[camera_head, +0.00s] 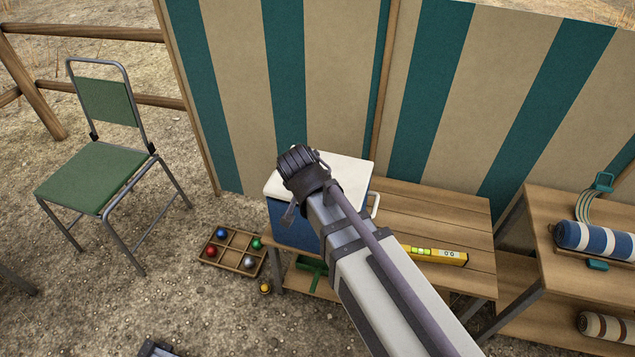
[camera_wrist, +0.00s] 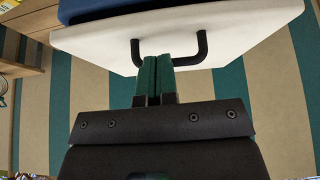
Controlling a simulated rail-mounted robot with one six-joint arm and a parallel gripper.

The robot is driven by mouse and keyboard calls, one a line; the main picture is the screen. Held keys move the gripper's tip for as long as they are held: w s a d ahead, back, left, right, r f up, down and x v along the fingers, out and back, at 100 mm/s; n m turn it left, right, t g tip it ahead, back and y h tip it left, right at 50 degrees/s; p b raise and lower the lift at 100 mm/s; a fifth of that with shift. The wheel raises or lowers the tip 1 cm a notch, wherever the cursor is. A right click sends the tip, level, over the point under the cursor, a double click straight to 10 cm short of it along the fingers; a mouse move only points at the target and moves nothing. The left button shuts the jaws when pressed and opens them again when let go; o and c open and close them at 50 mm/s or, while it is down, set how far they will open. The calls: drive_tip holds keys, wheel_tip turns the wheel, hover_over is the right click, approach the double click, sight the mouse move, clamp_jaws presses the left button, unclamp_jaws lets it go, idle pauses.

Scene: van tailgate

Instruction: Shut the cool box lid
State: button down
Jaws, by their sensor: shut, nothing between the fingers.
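The cool box (camera_head: 283,228) is blue and stands at the left end of the slatted wooden table. Its white lid (camera_head: 345,169) lies across the top of the box in the head view; my arm covers much of it, and I cannot tell if a gap remains under it. In the wrist view the white lid (camera_wrist: 235,35) fills the top, with a dark handle (camera_wrist: 202,47) at its edge. My gripper (camera_wrist: 155,62) has green fingers pressed together and empty. The fingertips are between the two handle posts in the picture; I cannot tell if they touch. The fingers are hidden in the head view.
A yellow spirit level (camera_head: 436,254) lies on the wooden table (camera_head: 440,207). A striped windbreak (camera_head: 330,80) stands behind. A divided tray of coloured balls (camera_head: 232,262) is on the ground at left, near a green chair (camera_head: 98,175). Shelving with rolled blankets (camera_head: 598,240) is at right.

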drive_tip(key=shift+s+f+b, duration=0.3)
drive_tip(key=shift+f+b, duration=0.15)
drive_tip(key=shift+f, duration=0.3)
drive_tip(key=shift+r, duration=0.1)
drive_tip(key=s+a+r+p, duration=0.2)
drive_tip(key=s+r+p, duration=0.6)
drive_tip(key=r+p, duration=0.1)
drive_tip(key=shift+s+a+r+p, duration=0.15)
drive_tip(key=shift+s+a+p, duration=0.15)
drive_tip(key=shift+s, duration=0.1)
